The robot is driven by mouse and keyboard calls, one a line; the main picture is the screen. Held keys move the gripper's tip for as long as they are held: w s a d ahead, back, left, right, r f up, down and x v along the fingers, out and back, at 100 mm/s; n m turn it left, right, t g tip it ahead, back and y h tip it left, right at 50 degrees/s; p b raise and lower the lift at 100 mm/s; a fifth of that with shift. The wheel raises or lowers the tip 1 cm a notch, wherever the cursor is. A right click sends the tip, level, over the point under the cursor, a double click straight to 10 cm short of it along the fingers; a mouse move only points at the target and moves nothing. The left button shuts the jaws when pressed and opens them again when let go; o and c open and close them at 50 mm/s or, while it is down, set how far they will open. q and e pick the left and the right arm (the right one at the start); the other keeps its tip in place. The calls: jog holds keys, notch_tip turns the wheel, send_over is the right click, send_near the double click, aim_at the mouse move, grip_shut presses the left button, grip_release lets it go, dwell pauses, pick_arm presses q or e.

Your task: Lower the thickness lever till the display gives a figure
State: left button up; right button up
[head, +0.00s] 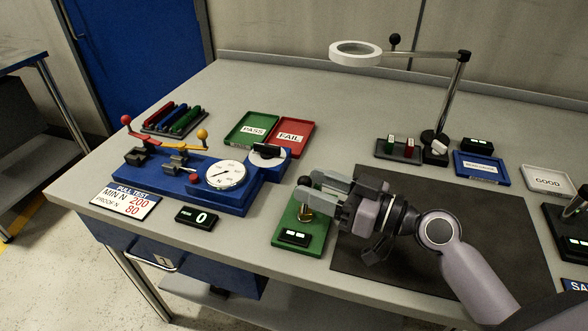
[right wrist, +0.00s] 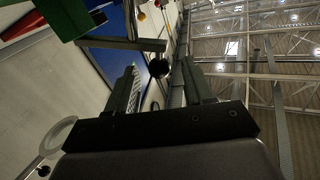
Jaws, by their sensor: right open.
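The thickness gauge has a green base (head: 287,246) near the front of the bench, with a brass-coloured post and a small lit display (head: 294,237). I cannot read a figure on it. Its lever ends in a black knob (head: 304,181), which in the right wrist view (right wrist: 159,68) hangs from a grey bar (right wrist: 122,44). My right gripper (head: 314,180) is open, its fingers over the gauge and hiding part of the lever. In the right wrist view the knob lies between the two fingers, near their tips, with gaps on both sides. My left gripper is out of view.
A blue pull tester (head: 225,198) with a dial stands left of the gauge. A black "0" display (head: 197,217) is in front of it. Green PASS (head: 252,129) and red FAIL (head: 294,136) trays lie behind. A magnifier lamp (head: 356,49) stands at the back. A dark mat (head: 480,255) lies under my right arm.

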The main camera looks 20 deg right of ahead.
jog(key=p+x, duration=0.1)
jog(key=x, duration=0.3)
jog(key=shift+w+a, duration=0.2)
jog(key=shift+w, duration=0.05)
grip_shut()
